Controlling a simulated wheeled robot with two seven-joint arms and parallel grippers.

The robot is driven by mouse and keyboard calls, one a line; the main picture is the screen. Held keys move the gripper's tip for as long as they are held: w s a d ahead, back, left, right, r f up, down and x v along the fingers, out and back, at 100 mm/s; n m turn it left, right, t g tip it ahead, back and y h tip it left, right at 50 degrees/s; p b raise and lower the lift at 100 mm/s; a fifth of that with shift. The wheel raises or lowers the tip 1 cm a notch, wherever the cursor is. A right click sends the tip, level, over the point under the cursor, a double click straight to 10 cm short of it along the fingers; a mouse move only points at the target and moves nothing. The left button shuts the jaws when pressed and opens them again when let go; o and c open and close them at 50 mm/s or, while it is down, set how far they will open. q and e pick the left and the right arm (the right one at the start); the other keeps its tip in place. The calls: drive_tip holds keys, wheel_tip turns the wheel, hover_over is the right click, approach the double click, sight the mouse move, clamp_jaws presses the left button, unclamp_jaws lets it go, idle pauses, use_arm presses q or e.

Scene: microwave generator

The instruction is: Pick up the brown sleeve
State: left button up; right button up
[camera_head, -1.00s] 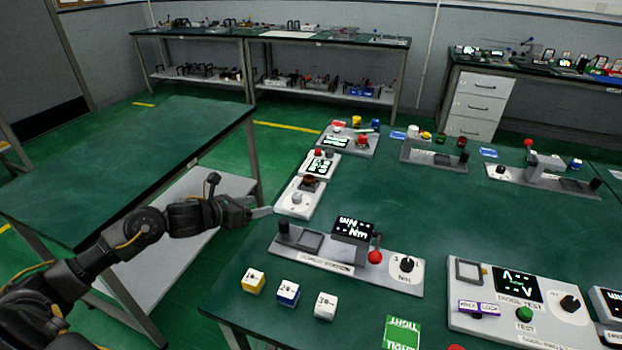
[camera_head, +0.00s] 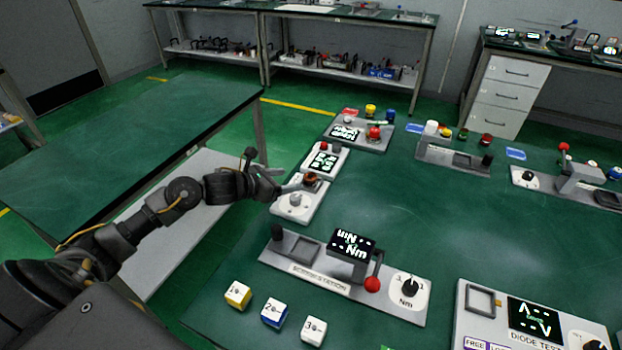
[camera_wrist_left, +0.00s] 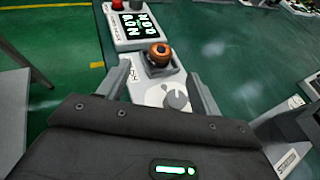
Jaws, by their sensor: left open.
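The brown sleeve (camera_head: 311,179) is a small orange-brown ring with a dark centre. It sits at the far end of a white device with a grey knob, at the left edge of the green table. In the left wrist view the sleeve (camera_wrist_left: 159,50) rests in a dark seat, ahead of and between the two fingers. My left gripper (camera_head: 292,186) is open and close to the sleeve on its left side; the left wrist view shows its fingers (camera_wrist_left: 162,85) apart with nothing held. I cannot tell its exact height above the device. My right gripper is not in view.
The white device (camera_head: 298,204) holds the knob. A white display unit (camera_head: 323,161) stands just behind it. A grey screw station (camera_head: 345,275) with a red-knobbed lever is in front. Three small cubes (camera_head: 273,312) lie near the front edge. The table's middle is clear.

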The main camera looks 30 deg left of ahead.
sight(308, 177)
use_arm(q)
drive_tip(key=shift+x, duration=0.85)
drive_tip(key=shift+w+f, duration=0.15)
drive_tip(key=shift+w, duration=0.2)
drive_tip(key=shift+d, duration=0.1)
drive_tip(key=shift+w+d+p, duration=0.15)
drive_tip(key=shift+w+p, duration=0.05)
drive_tip(key=shift+p, duration=0.1)
drive_tip(key=p+x, duration=0.1)
drive_tip(key=x, duration=0.2)
drive_tip(key=shift+w+d+f, duration=0.15)
drive_tip(key=shift+w+d, duration=0.05)
drive_tip(key=shift+w, duration=0.05)
drive_tip(key=shift+w+d+f, duration=0.15)
drive_tip(key=shift+w+f, duration=0.1)
drive_tip(key=shift+w, duration=0.15)
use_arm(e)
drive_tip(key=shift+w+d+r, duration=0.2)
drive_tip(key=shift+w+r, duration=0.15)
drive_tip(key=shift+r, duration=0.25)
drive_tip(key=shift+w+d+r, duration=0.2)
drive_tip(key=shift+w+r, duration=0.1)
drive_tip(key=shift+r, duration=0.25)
